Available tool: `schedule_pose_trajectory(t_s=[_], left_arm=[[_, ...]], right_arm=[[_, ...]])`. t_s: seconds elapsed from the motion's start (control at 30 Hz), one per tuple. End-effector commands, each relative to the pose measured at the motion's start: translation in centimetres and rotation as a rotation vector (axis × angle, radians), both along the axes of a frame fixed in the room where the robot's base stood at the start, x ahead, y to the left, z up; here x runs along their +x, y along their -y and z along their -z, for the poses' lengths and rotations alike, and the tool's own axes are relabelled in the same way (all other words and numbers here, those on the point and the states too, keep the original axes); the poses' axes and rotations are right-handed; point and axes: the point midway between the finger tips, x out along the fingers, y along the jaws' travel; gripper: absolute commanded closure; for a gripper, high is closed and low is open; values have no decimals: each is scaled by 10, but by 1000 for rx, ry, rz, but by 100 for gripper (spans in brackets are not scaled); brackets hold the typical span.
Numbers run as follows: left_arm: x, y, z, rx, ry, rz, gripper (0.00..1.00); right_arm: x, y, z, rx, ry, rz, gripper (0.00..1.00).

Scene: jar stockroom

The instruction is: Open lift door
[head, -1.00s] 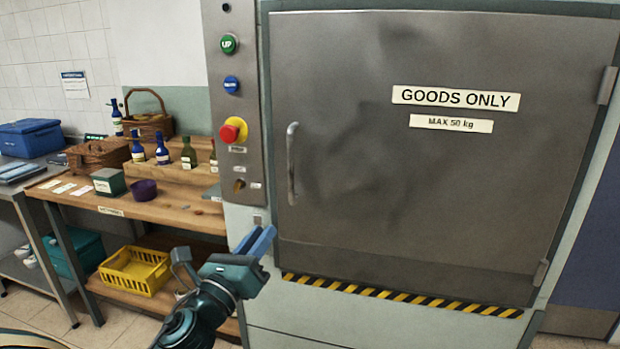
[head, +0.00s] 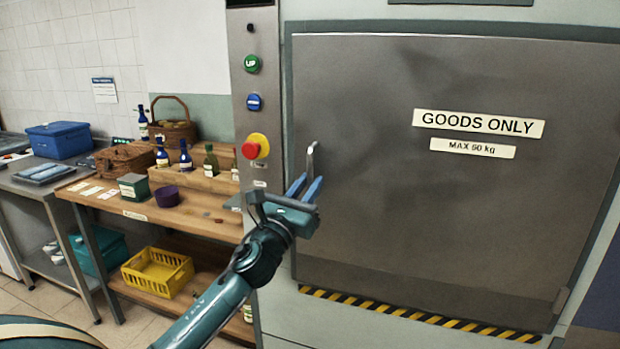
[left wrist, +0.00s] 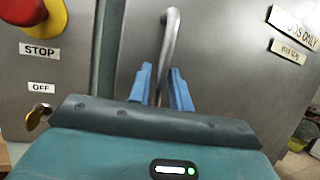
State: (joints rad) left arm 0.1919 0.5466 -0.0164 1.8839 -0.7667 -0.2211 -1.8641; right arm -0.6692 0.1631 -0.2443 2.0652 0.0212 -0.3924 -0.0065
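The lift door (head: 450,210) is a large grey metal panel marked "GOODS ONLY", and it is shut. Its upright bar handle (head: 311,160) is on the door's left side; the lower part is hidden by my gripper in the head view. My left gripper (head: 305,188) is at the handle, its blue fingers apart. In the left wrist view the handle (left wrist: 171,40) runs down between the two fingertips of the left gripper (left wrist: 166,85), with a gap visible beside it. My right gripper is not in view.
Left of the door is a control panel with green UP (head: 252,64), blue (head: 254,102) and red stop (head: 256,147) buttons. A key (left wrist: 38,116) sticks out below the stop button. A wooden bench (head: 200,216) with bottles and baskets stands at left.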

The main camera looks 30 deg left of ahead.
Motion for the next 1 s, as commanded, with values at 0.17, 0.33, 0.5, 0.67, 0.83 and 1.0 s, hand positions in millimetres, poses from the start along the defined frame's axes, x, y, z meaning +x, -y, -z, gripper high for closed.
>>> schedule_pose_trajectory(t_s=[0.17, 0.33, 0.5, 0.67, 0.83, 1.0], left_arm=[[8, 0, -4, -1, 0, 1, 80], [9, 0, -4, -1, 0, 1, 80], [8, 0, -3, -1, 0, 1, 88], [8, 0, -3, -1, 0, 1, 100], [8, 0, -3, -1, 0, 1, 100], [8, 0, -3, -1, 0, 1, 100]], right_arm=[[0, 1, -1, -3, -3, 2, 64], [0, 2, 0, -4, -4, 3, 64], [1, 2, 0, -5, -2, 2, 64], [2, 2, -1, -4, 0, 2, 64], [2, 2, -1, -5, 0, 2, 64], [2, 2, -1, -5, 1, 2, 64]])
